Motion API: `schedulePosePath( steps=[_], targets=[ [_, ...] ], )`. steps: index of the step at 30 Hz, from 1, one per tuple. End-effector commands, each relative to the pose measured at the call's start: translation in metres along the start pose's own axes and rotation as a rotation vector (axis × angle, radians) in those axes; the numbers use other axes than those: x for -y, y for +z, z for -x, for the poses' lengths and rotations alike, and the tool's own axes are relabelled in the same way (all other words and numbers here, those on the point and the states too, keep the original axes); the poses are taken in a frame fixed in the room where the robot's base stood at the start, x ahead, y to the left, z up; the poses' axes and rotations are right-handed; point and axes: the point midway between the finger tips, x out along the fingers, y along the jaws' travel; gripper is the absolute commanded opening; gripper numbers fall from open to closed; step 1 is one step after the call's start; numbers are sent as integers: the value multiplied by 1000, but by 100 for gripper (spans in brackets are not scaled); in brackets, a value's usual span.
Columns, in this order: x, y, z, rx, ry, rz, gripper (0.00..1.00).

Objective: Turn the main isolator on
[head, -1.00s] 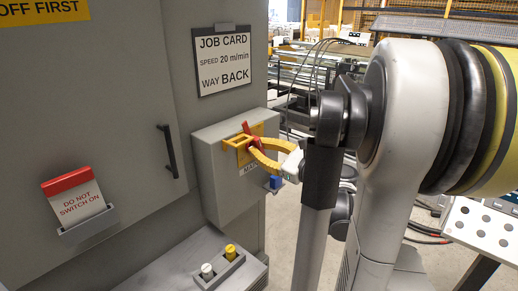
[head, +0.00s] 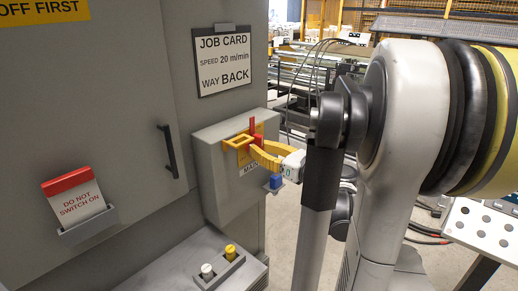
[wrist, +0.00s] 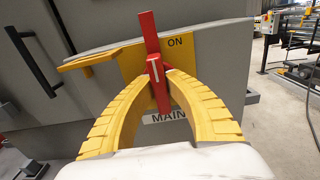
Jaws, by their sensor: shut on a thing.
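The main isolator is a grey box (head: 212,168) with a yellow plate and a red handle (head: 252,128). In the wrist view the red handle (wrist: 158,75) stands almost upright, its upper end just left of the word ON on the yellow plate (wrist: 132,65). My gripper (head: 253,147) has yellow curved fingers, and in the wrist view they close around the handle from both sides (wrist: 155,76). The label MAIN (wrist: 168,118) shows partly below, between the fingers. A yellow bracket (wrist: 88,60) sticks out left of the handle.
A cabinet door handle (head: 168,151) is to the left. A red-topped DO NOT SWITCH ON card (head: 76,200) stands in a holder on the door. A job card (head: 223,60) hangs above the isolator. White and yellow knobs (head: 230,252) are lower down.

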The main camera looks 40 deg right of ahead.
Motion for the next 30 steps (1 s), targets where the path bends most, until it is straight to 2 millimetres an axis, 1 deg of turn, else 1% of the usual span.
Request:
schedulePosePath(
  steps=[5, 6, 7, 8, 16, 20, 23, 30],
  targets=[
    [0, 1, 0, 2, 0, -1, 0],
    [0, 1, 0, 2, 0, -1, 24],
    [0, 1, 0, 1, 0, -1, 33],
    [0, 1, 0, 1, 0, 0, 38],
    [0, 0, 0, 1, 0, 0, 38],
    [1, 0, 9, 0, -2, 1, 38],
    [2, 0, 27, 1, -5, 1, 38],
    [2, 0, 81, 1, -6, 0, 38]
  ],
)
